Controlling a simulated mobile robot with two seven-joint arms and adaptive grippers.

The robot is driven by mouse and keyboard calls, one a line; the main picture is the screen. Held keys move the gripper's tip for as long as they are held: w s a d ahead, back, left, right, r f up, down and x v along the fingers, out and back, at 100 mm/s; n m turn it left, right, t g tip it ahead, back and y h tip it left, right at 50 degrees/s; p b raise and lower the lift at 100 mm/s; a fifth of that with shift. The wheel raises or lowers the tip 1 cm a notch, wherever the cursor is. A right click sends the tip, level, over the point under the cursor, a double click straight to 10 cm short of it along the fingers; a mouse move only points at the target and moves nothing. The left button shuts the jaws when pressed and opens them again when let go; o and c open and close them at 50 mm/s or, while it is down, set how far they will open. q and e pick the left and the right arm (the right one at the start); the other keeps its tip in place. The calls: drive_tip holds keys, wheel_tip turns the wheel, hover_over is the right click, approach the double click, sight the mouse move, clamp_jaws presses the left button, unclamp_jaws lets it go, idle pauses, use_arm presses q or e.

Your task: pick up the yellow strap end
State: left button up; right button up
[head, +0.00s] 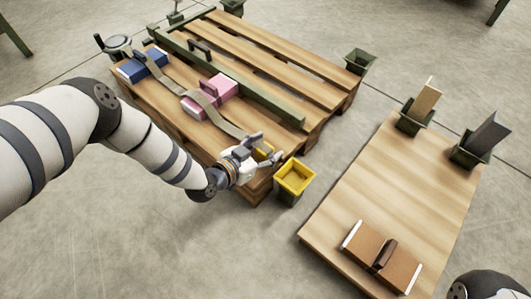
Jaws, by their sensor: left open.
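The yellow strap end (264,151) lies at the near corner of the wooden pallet (279,80). A grey-brown strap (221,121) runs from it back across the pallet and over a pink book-like block (200,106). My left gripper (268,146) is open at the strap end, with its fingers around or just above it; I cannot tell if they touch it. The gripper partly hides the strap end. A part of my right arm shows at the bottom right corner, but its gripper is not visible.
A yellow-rimmed bin (294,178) stands just right of my left gripper. A blue block (142,66) sits at the pallet's far left. A wooden board (383,190) at the right carries a brown block (382,257) and two green holders with upright panels.

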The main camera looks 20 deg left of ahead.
use_arm(q)
drive_tip(key=c, duration=1.3)
drive_tip(key=shift+r, duration=0.1)
